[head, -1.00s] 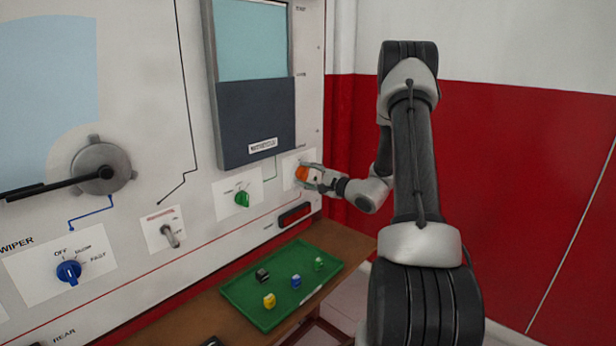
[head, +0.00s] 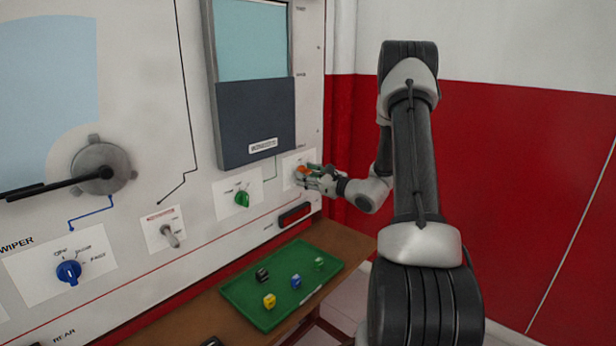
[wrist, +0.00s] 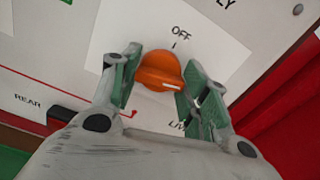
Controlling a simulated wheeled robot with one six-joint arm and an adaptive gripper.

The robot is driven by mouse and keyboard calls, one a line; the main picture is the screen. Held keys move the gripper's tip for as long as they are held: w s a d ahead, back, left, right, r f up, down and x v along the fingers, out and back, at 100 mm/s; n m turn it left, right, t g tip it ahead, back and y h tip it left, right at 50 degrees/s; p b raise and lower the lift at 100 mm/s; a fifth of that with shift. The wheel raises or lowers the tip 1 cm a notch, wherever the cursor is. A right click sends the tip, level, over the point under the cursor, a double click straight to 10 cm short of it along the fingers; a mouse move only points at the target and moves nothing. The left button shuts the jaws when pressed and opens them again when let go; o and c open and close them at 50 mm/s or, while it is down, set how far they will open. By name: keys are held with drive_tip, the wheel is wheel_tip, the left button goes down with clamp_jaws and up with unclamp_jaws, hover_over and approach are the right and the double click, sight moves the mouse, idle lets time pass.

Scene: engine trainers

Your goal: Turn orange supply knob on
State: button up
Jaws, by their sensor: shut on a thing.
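The orange supply knob (wrist: 158,70) is on a white label plate on the panel. In the wrist view the word OFF is above it, and part of a word starting "LIV" shows below right. The knob's white mark points right and slightly down, away from OFF. My gripper (wrist: 162,80) is shut on the knob, with one green-padded finger on its left and one on its right. In the head view my gripper (head: 312,176) covers part of the knob (head: 301,172) at the panel's right end.
A green knob (head: 242,199), a grey toggle (head: 171,237) and a blue knob (head: 69,271) are further left on the panel. A green tray (head: 240,307) with several small blocks stands on the wooden shelf. A red wall is at right.

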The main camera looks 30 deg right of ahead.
drive_tip(key=shift+f+m, duration=0.1)
drive_tip(key=shift+m, duration=1)
drive_tip(key=o, duration=1)
drive_tip(key=v, duration=1.2)
